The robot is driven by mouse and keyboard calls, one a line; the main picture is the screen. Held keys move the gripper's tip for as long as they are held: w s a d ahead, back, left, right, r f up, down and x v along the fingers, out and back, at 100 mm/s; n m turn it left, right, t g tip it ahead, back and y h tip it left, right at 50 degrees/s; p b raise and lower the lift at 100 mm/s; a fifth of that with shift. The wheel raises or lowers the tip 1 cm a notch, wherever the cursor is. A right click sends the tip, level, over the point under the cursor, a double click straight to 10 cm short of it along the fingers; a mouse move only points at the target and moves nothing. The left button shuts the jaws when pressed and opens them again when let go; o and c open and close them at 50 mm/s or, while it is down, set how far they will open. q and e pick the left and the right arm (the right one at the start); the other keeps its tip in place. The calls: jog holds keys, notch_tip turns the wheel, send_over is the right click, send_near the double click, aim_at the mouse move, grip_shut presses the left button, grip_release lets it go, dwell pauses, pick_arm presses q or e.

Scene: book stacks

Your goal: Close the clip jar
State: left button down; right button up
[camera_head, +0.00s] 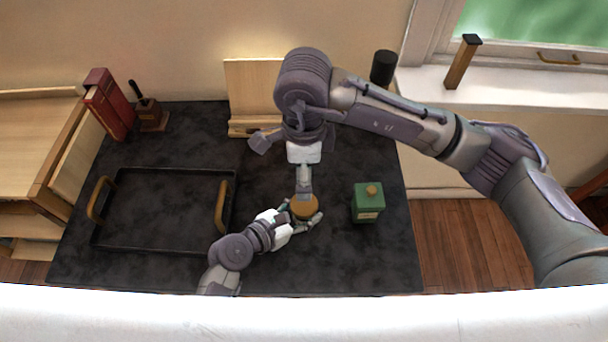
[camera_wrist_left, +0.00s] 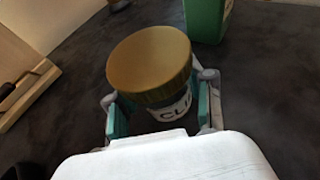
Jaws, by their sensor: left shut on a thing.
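The clip jar (camera_wrist_left: 168,107) has a white label with dark letters, of which "CLI" shows. A round gold-brown lid (camera_wrist_left: 150,62) sits on its mouth; I cannot tell whether it is screwed tight. The lid also shows in the head view (camera_head: 304,207), where it hides most of the jar. My left gripper (camera_head: 307,222) is shut on the jar, with a finger on each side below the lid (camera_wrist_left: 160,112). My right gripper (camera_head: 304,188) points down over the lid in the head view. It does not show in the left wrist view, and its fingers are too small to judge.
A green box-like container (camera_head: 368,203) with a gold knob stands right of the jar. A black tray (camera_head: 165,244) with two handles lies at left. A wooden stand (camera_head: 252,90), red books (camera_head: 108,103) and a stamp-like object (camera_head: 150,112) stand at the back.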

pick_arm(q)
jog(key=shift+c, duration=1.7)
grip_release()
jog(key=v, duration=1.2)
jog(key=shift+a, duration=0.1)
